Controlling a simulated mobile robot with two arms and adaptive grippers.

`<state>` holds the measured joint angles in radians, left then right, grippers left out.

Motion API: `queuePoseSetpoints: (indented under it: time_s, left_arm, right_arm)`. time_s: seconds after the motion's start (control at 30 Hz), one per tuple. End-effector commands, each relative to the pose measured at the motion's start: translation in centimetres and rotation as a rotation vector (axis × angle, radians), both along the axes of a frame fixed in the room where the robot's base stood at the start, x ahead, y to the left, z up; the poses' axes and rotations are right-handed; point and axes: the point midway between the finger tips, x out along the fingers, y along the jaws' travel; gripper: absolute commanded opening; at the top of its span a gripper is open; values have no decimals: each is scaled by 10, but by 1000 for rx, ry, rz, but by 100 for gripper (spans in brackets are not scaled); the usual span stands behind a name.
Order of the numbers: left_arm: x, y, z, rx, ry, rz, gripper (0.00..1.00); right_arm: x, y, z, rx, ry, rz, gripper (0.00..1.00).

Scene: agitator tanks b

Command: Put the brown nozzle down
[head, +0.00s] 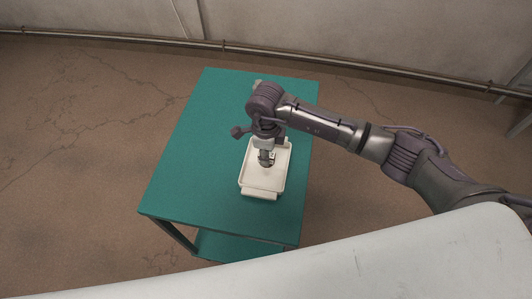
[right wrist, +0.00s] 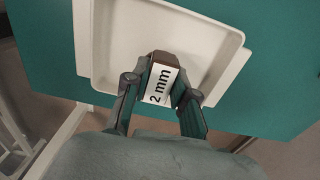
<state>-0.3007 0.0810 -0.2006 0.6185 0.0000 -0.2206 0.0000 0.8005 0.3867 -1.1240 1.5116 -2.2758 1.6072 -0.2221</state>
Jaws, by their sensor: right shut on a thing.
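The brown nozzle (right wrist: 162,62) shows in the right wrist view, with a white label reading "2 mm" on it. My right gripper (right wrist: 160,92) is shut on it, one finger on each side. In the head view my right gripper (head: 266,162) points down over a white tray (head: 246,182), and the nozzle is too small and covered to make out there. The tray also shows in the right wrist view (right wrist: 222,75), behind the nozzle. I cannot tell whether the nozzle touches the tray floor. My left gripper is in neither view.
The tray stands on a green table (head: 195,150) with a lower shelf (head: 225,246). The table top left of the tray is clear. A pale surface (head: 330,262) fills the bottom of the head view. A pipe (head: 330,60) runs along the wall behind.

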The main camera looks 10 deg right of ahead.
Motion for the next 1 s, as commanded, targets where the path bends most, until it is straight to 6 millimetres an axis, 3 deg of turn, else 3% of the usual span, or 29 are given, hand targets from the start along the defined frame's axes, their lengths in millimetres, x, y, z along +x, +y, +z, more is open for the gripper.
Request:
queuePoseSetpoints:
  time_s: [0.13, 0.5, 0.53, 0.67, 1.0]
  left_arm:
    - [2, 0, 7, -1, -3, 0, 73]
    - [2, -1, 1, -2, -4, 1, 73]
    - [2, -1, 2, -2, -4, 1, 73]
    - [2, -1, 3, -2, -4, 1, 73]
    - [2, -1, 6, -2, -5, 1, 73]
  right_arm:
    - [0, 0, -13, 1, 1, -1, 0]
    - [1, 0, -19, 1, -3, 0, 0]
    - [1, 0, -19, 1, -2, 0, 27]
    - [1, 0, -18, 1, -2, 0, 49]
    - [0, 0, -15, 1, -2, 0, 51]
